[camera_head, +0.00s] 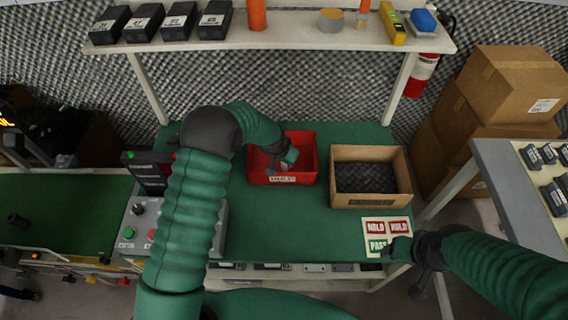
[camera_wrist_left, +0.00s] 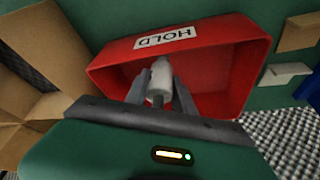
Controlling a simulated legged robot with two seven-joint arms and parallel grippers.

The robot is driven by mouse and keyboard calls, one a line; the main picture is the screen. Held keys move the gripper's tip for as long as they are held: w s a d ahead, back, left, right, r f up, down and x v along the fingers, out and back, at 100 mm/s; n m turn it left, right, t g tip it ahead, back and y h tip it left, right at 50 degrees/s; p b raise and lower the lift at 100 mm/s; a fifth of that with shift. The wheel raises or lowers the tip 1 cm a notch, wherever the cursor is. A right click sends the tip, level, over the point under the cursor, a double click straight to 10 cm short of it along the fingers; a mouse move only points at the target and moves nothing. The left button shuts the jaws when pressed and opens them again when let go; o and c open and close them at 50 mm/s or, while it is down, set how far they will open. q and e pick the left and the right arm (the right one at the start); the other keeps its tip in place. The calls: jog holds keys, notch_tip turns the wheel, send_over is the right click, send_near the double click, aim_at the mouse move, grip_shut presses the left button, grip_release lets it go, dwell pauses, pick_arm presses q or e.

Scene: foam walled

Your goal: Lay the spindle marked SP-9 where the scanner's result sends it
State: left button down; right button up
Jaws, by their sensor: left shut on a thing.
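A light grey spindle (camera_wrist_left: 160,76) is between the fingers of my left gripper (camera_wrist_left: 160,90), which is shut on it. No SP-9 marking is legible. In the head view my left gripper (camera_head: 286,160) is inside the red bin (camera_head: 304,144), mostly hidden by its own arm. The bin's label reads HOLD in the left wrist view. The scanner station (camera_head: 150,170) stands left on the bench, with a dark display partly behind my left arm; its text is too small to read. My right gripper (camera_head: 398,250) is beside the label card; its fingers are not clear.
A wooden box (camera_head: 370,201) with a dark lining stands right of the red bin. A card (camera_head: 386,236) with red HOLD and green PASS labels lies at the bench's front right. A shelf (camera_head: 280,40) with black bins runs above. The middle green bench top is clear.

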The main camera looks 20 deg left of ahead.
pick_arm(q)
jog(key=shift+d+f, duration=0.15)
jog(key=shift+f, duration=0.7)
jog(key=shift+s+a, duration=0.1)
jog(key=shift+a, duration=0.25)
jog(key=c, duration=1.1)
grip_release()
jog(key=shift+a+f, duration=0.2)
jog(key=shift+a, duration=0.55)
jog(key=shift+c, duration=0.2)
jog(key=shift+o, duration=0.4)
jog(key=shift+d, duration=0.45)
jog(key=shift+d+r, duration=0.2)
jog(key=shift+d, duration=0.1)
jog(key=shift+r, duration=0.25)
jog(key=s+p+v, duration=0.1)
jog(key=v, duration=1.2)
jog(key=s+r+n, duration=0.1)
jog(key=s+r, duration=0.1)
jog(key=s, duration=0.9)
jog(key=s+a+r+n+g, duration=0.1)
jog(key=s+r, duration=0.1)
jog(key=s, duration=0.9)
jog(key=shift+s+a+g+y, duration=0.2)
jog(key=shift+g+y, duration=0.1)
jog(key=shift+y, duration=0.1)
pick_arm(e)
jog(key=shift+s+a+r, duration=0.1)
jog(key=shift+a+r, duration=0.1)
jog(key=shift+r, duration=0.3)
